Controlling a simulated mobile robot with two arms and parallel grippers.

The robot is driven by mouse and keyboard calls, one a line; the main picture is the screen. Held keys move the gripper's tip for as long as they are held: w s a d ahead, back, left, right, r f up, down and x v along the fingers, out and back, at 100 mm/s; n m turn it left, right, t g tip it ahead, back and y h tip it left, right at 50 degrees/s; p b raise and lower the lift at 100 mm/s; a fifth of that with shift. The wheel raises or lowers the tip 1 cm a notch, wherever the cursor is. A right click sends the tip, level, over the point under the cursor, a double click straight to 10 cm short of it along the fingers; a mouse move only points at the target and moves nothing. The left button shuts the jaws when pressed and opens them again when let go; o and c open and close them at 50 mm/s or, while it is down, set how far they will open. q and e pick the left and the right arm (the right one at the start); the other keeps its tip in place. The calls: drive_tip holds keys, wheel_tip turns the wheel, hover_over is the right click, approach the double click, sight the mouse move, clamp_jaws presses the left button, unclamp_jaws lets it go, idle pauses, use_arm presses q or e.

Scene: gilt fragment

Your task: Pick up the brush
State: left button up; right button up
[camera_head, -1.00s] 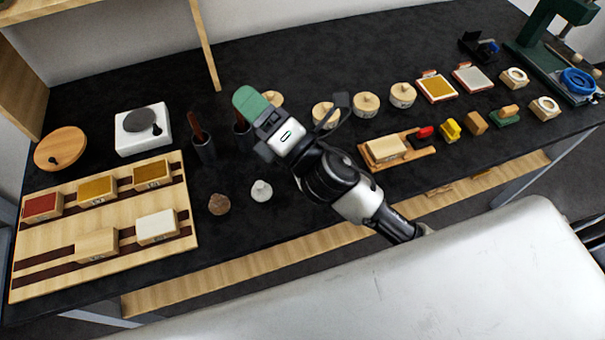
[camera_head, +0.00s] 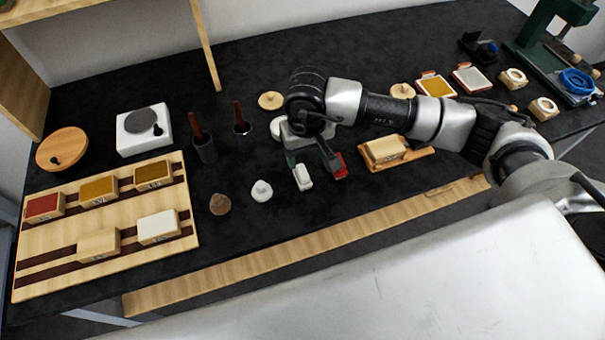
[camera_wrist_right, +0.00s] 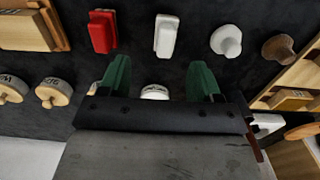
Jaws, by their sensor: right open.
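Two brush-like pieces lie on the black tabletop: a white one (camera_head: 303,178) and a red one (camera_head: 341,167). I cannot tell which is the brush. In the right wrist view the white piece (camera_wrist_right: 166,36) lies just beyond the fingertips, roughly in line with the gap, and the red piece (camera_wrist_right: 102,32) lies to its left. My right gripper (camera_head: 305,160) points down just behind the white piece. Its green fingers (camera_wrist_right: 160,76) are apart with nothing gripped; a round pale pot (camera_wrist_right: 155,92) shows between them. My left gripper is not in view.
A white knobbed piece (camera_head: 261,191) and a brown one (camera_head: 220,204) stand left of the white piece. A wooden tray with a block (camera_head: 400,160) is to the right. Dark holders with handled tools (camera_head: 205,150) stand behind left. A wooden board (camera_head: 60,255) fills the front left.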

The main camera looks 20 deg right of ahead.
sight(302, 171)
wheel_tip(302, 171, down, 4)
drive_tip(key=shift+a+r+p, duration=0.1)
drive_tip(key=shift+r+p, duration=0.05)
drive_tip(key=shift+p, duration=0.25)
drive_tip(key=shift+a+f+p, duration=0.1)
drive_tip(key=shift+f+p, duration=0.25)
drive_tip(key=shift+f, duration=0.15)
drive_tip(key=f, duration=0.1)
drive_tip(key=f+p, duration=0.1)
drive_tip(key=f, duration=0.1)
drive_tip(key=shift+w+a+f+p, duration=0.15)
drive_tip(key=shift+a+f+p, duration=0.1)
drive_tip(key=shift+f+p, duration=0.05)
drive_tip(key=shift+f, duration=0.5)
drive_tip(key=shift+c, duration=0.2)
drive_tip(key=c, duration=1)
